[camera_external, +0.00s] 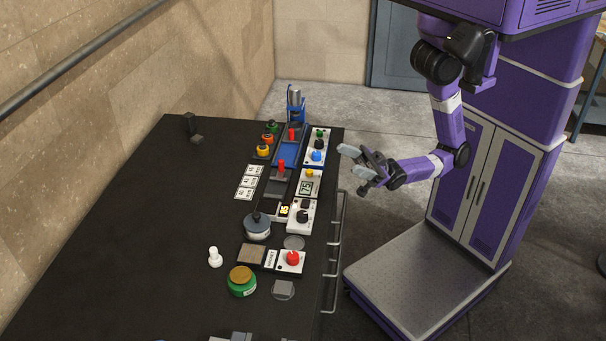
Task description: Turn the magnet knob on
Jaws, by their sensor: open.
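Several control boxes with knobs stand in a row along the right side of the black table. A white box with a black knob (303,215) sits at mid-row. A white panel farther back (317,145) carries green, black and blue knobs. My gripper (351,161) is open and empty. In the picture it is just right of the row, near the table's right edge, apart from the knobs. Its fingers point left toward the boxes.
A metal rail (336,250) runs along the right edge of the black table (130,250). A grey pot (257,227), a green jar (241,283), a red button box (291,261) and a white piece (215,257) stand nearer the front. The table's left side is mostly clear.

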